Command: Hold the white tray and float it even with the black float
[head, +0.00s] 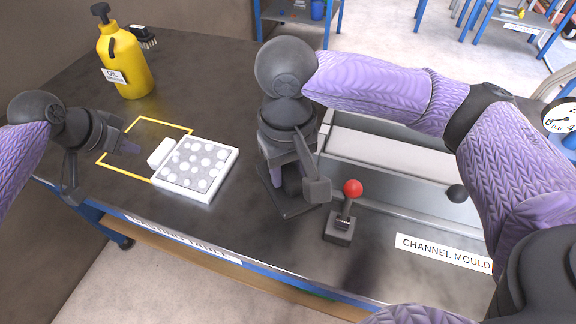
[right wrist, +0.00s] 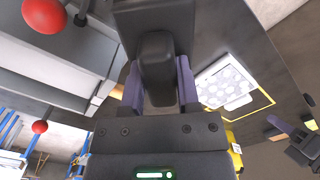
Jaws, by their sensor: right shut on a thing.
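The white tray (head: 231,164) lies flat on the dark table, filled with a grey mix dotted with white discs. A white block-like handle (head: 160,152) is on its left side. The tray also shows in the right wrist view (right wrist: 205,75). My left gripper (head: 100,168) is open and empty, left of the tray and apart from it. My right gripper (head: 294,186) is shut on the handle of the black float (right wrist: 157,62), right of the tray. The float's dark plate (head: 297,208) shows low over the table; I cannot tell whether it touches.
A yellow tape outline (head: 160,122) marks the table around the tray's left part. A yellow oil bottle (head: 125,65) and a brush (head: 143,37) stand at the back left. A red-knobbed lever (head: 343,215) and the channel mould (head: 395,155) are at the right.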

